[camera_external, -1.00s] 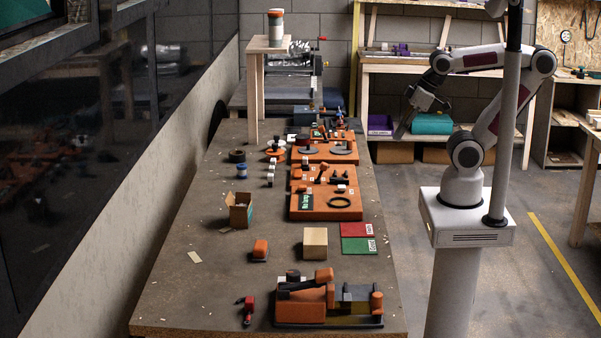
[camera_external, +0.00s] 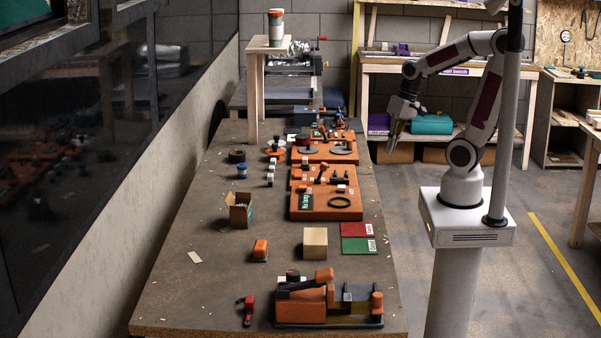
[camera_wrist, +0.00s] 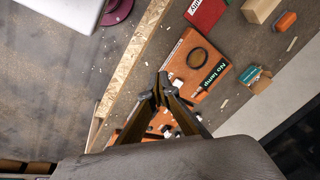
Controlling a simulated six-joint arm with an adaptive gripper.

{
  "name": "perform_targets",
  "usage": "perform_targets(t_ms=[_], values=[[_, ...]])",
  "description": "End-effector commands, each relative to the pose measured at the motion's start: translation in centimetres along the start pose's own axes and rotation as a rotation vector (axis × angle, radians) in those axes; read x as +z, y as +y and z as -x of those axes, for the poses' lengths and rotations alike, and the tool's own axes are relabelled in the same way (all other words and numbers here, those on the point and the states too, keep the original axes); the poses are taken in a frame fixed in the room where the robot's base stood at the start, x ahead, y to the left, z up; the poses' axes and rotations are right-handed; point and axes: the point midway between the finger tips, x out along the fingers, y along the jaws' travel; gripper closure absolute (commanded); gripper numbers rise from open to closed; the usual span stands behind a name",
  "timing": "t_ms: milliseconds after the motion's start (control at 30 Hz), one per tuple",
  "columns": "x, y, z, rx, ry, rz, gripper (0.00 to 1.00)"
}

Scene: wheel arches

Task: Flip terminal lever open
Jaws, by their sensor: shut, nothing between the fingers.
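My gripper (camera_external: 391,147) hangs off the right edge of the table, pointing down, well apart from the table's things. In the wrist view my gripper (camera_wrist: 160,90) has its fingertips together with nothing between them. An orange board (camera_external: 328,212) with a "No lamp" label lies on the table; it also shows in the wrist view (camera_wrist: 176,62). Small white, black and red parts (camera_external: 341,188) stand at its far side, partly hidden by my fingers in the wrist view. Which of them is the terminal lever is too small to tell.
A black ring (camera_external: 339,202) lies on the board. Red (camera_external: 355,229) and green (camera_external: 359,246) plates, a wooden block (camera_external: 315,242) and an open carton (camera_external: 239,211) are nearer the camera. Another orange board (camera_external: 322,157) lies beyond.

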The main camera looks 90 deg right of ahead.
Motion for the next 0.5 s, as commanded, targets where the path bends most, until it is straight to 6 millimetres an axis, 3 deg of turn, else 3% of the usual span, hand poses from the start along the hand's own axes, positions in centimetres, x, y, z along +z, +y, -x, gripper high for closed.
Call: perform_targets(t_ms=[500], values=[[-4.9,2.1,-3.9,-0.138,-0.060,-0.823,1.00]])
